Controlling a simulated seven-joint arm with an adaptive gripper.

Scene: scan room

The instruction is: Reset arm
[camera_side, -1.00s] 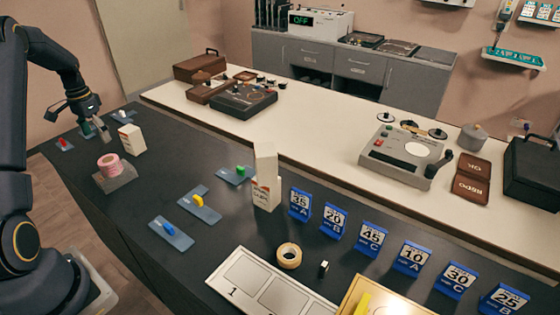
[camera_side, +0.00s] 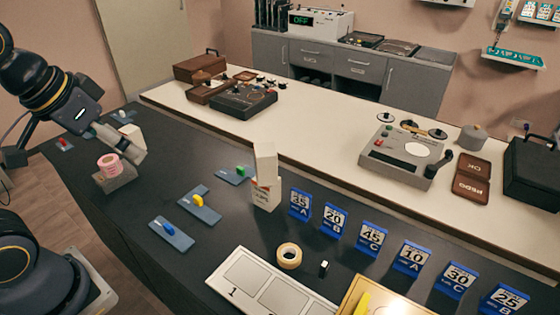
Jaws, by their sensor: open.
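My gripper (camera_side: 128,146) is at the upper left of the side view, reaching down and to the right from my bent arm. Its jaws are open, and I see nothing held between them. It appears above the left part of the dark bench (camera_side: 130,205), close in the picture to a pink tape roll (camera_side: 110,163) on a grey holder. It partly covers a small white box (camera_side: 132,132) behind it. I cannot tell how high it is above the bench.
Blue plates with a blue (camera_side: 163,228), a yellow (camera_side: 197,201) and a green piece (camera_side: 240,170) lie on the bench. Stacked white boxes (camera_side: 265,175) stand near the middle. Several blue number cards (camera_side: 373,238) form a row to the right.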

